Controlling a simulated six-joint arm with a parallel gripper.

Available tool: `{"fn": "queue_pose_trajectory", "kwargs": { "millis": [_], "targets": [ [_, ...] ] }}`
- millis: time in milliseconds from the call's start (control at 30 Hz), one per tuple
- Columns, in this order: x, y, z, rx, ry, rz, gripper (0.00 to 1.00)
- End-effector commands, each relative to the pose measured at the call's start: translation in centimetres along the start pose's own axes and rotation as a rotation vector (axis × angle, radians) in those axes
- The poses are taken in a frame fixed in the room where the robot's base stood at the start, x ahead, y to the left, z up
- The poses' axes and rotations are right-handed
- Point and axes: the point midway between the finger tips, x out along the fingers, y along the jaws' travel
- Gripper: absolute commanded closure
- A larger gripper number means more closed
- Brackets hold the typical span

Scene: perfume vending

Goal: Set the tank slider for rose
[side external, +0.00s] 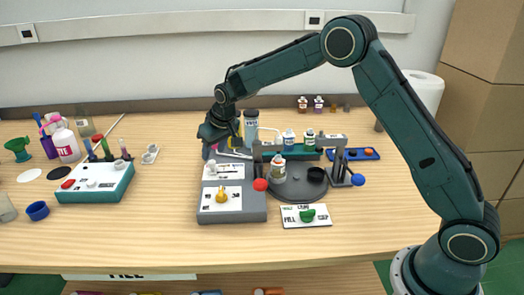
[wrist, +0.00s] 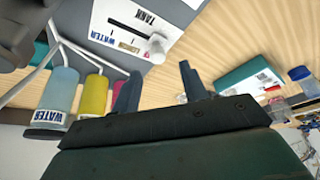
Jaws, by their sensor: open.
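The tank panel (wrist: 112,22) is a white plate with the word TANK, a dark slot and small labels; one reads WATER. Its pale slider knob (wrist: 157,46) stands at the right end of the visible slot in the wrist view, beyond a yellowish label; no rose label is readable. In the side view the panel (side external: 226,171) lies on the grey console (side external: 247,205). My gripper (wrist: 160,88) is open and empty, its fingers apart from the knob. In the side view my gripper (side external: 209,141) is above the console's back left, its fingers partly hard to make out.
Blue WATER (wrist: 60,92), yellow (wrist: 92,97) and pink (wrist: 117,88) tanks stand close beside my fingers. A yellow knob (side external: 222,195) sits on the console's front plate. A teal box (side external: 97,183) stands left, with bare table between. A dark round turntable (side external: 294,190) is right.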

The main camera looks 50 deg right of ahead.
Motion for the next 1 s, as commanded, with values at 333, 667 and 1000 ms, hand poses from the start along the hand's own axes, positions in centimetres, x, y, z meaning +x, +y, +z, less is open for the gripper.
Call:
{"fn": "queue_pose_trajectory", "kwargs": {
  "millis": [333, 667, 1000],
  "targets": [
    [-5.8, -0.1, -0.1, -0.001, 0.004, -0.001, 0.56],
    [-8.7, -0.1, 0.0, -0.001, 0.002, -0.001, 0.56],
    [-8.9, -0.1, 0.0, -0.001, 0.002, -0.001, 0.56]
  ]
}}
